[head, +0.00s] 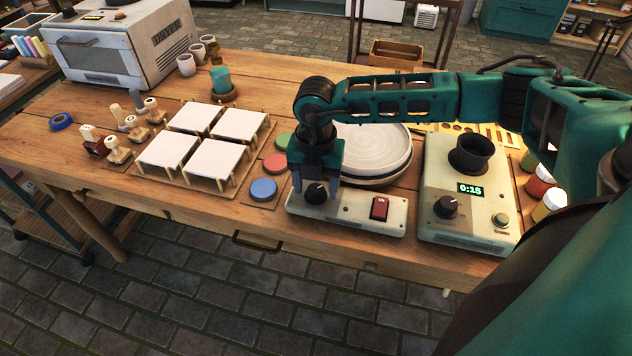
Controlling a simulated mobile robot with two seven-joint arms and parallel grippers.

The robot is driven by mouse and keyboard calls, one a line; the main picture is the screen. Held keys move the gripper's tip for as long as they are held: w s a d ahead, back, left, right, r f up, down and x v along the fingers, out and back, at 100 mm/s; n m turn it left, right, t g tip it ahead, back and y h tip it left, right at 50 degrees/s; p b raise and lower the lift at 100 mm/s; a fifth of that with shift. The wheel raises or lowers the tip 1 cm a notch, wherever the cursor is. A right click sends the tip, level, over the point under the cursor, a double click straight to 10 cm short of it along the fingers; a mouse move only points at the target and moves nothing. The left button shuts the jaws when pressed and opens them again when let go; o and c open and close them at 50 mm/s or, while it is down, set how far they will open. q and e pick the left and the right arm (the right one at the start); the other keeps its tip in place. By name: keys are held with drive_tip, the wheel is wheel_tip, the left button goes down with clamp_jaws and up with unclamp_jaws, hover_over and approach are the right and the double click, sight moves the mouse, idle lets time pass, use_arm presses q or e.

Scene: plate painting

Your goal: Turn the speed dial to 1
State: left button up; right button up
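The speed dial (316,194) is a black round knob with a pale pointer mark, on the left part of a cream control panel (357,223) at the table's front edge. The same panel carries a red rocker switch (379,208). Behind it sits a round pale turntable (372,148). My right gripper (317,186) points down over the dial, one finger on each side of it. The fingers are spread, and contact with the knob cannot be made out. The numbers around the dial are too small to read. My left gripper is out of view.
A cream timer box (467,215) reading 0:15 stands right of the panel, with its own black knob (445,207). Paint discs (262,189) and white tiles on stands (168,153) lie to the left. My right arm crosses above the turntable.

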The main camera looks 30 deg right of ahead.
drive_tip(key=c, duration=1)
